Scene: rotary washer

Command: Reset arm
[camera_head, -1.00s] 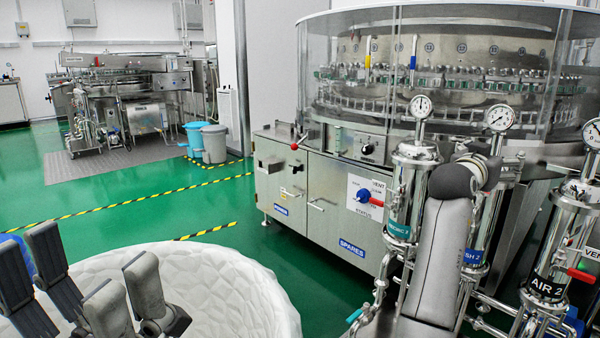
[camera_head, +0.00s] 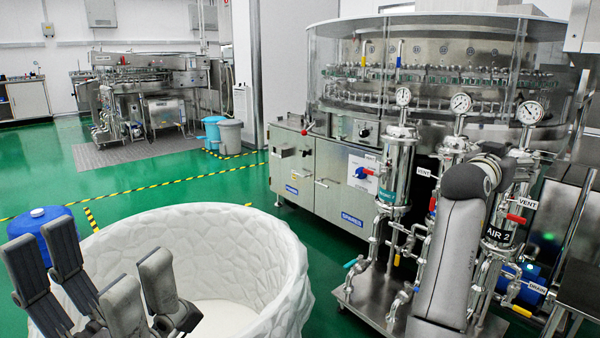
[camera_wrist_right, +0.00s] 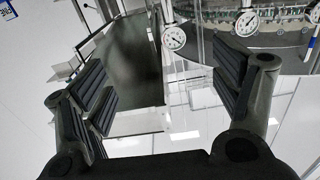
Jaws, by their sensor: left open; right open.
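My left gripper (camera_head: 90,255) is at the lower left of the head view, its dark grey fingers spread apart and pointing up. It appears in front of the white faceted tub, with nothing between its fingers. My right gripper (camera_wrist_right: 165,95) shows in the right wrist view, its black ridged fingers wide apart and empty. Two gauges and a pale reflective surface show beyond it. The right gripper is not visible in the head view. My grey right arm link (camera_head: 448,250) stands upright in front of the pipework there.
A white faceted tub (camera_head: 275,270) stands at front left, beside a blue container (camera_head: 40,228). The rotary washer (camera_head: 345,185) fills the middle right. Steel filter pipework (camera_head: 395,175) with gauges stands before it. Green floor (camera_head: 150,175) is clear at left.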

